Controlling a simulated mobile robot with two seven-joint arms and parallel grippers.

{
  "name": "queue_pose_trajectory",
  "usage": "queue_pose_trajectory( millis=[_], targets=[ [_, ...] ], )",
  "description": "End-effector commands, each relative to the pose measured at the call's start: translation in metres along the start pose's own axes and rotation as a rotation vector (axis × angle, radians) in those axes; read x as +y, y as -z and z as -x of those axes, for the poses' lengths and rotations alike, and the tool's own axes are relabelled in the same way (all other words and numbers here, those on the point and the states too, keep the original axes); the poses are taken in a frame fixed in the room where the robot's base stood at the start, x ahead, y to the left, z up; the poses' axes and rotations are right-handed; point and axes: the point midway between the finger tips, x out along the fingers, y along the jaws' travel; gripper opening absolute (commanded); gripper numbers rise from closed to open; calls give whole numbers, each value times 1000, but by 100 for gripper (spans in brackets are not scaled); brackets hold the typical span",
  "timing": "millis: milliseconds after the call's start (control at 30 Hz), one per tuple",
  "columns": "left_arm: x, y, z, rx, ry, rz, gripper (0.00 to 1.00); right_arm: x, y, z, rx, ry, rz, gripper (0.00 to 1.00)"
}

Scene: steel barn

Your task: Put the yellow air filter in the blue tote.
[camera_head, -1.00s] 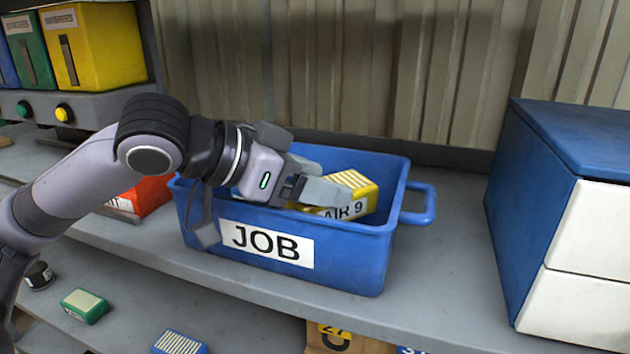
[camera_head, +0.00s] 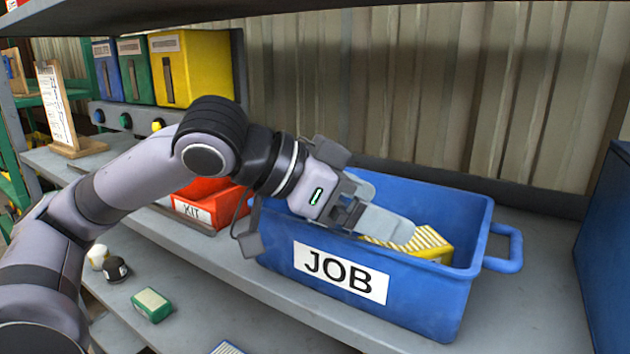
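The blue tote (camera_head: 468,290), labelled JOB, stands on the grey shelf right of centre. The yellow air filter (camera_head: 428,243), with a pale striped top, is inside the tote at its right half. It sits low, and the front wall hides its lower part. My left gripper (camera_head: 385,217) reaches over the tote's left side, its fingers apart just above the filter's left end. The fingers partly cover the filter, and contact between them cannot be told. My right gripper is out of view.
A red KIT bin (camera_head: 205,208) stands left of the tote, behind my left arm. A blue cabinet (camera_head: 608,250) is at the right edge. A green box (camera_head: 151,305) lies on the lower shelf.

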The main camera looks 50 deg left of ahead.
Motion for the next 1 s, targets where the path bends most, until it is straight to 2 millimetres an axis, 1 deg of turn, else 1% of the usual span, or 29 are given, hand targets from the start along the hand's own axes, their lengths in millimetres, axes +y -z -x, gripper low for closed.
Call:
queue_pose_trajectory(
  millis=[33, 200, 400, 633, 800, 1000],
  targets=[
    [-2, -3, 4, 1, 7, 1, 94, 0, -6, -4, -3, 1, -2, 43],
    [-1, -2, 24, 4, 7, 0, 94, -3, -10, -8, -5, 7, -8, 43],
    [-2, -2, 47, 7, 10, 1, 94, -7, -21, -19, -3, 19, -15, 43],
    [-1, 0, 74, 11, 6, 3, 94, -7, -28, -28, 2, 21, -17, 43],
    [-1, 2, 84, 10, 4, 1, 94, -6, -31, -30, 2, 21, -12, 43],
    [0, 2, 86, 9, 2, 1, 94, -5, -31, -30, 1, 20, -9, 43]
  ],
)
